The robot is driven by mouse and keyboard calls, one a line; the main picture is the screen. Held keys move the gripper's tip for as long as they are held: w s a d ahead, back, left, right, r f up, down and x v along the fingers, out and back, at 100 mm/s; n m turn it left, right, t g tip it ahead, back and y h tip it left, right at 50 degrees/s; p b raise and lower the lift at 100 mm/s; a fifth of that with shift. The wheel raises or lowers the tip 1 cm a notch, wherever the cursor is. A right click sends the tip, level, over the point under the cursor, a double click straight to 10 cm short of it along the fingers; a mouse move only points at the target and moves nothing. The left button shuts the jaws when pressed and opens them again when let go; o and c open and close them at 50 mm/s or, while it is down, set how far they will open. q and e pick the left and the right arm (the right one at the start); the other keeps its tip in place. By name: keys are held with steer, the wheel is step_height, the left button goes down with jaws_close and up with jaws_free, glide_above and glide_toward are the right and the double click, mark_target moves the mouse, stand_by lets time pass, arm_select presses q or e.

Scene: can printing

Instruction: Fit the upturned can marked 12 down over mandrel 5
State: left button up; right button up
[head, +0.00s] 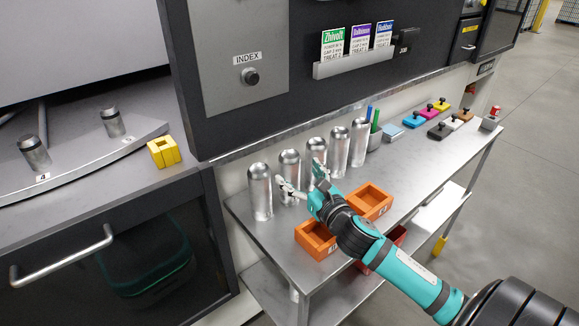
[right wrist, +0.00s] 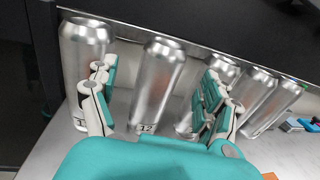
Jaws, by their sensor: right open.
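The can marked 12 (right wrist: 157,85) stands upturned in the right wrist view, its label low on its side. It is second from the left in the row of silver cans, and in the head view (head: 289,164) my gripper partly covers it. My right gripper (head: 302,176) is open, with one finger to each side of this can in the wrist view (right wrist: 160,108); I cannot tell whether they touch it. Mandrel 5 (head: 113,121) is a bare metal post on the curved grey plate at the left, behind mandrel 4 (head: 34,152). My left gripper is not in view.
A neighbouring can (head: 260,192) stands close on the left, and several others stand on the right. Orange trays (head: 371,202) lie on the steel table (head: 252,232) in front. A yellow block (head: 163,152) sits near the mandrels. The dark machine panel (head: 320,100) rises behind the cans.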

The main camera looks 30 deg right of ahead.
mark_target(296, 169)
steer(key=shift+w, duration=0.3)
steer(key=shift+w+r, duration=0.1)
steer(key=shift+w, duration=0.15)
steer(key=w, duration=0.1)
steer(key=w+p, duration=0.1)
steer(key=w, duration=0.1)
steer(key=shift+w+d+p, duration=0.3)
steer(key=shift+w+d, duration=0.05)
steer(key=shift+w, duration=0.5)
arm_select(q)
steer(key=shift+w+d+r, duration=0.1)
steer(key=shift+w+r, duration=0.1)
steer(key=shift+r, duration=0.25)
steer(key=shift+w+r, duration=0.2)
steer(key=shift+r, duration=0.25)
arm_select(e)
steer(key=shift+s, duration=0.1)
steer(key=c, duration=0.9)
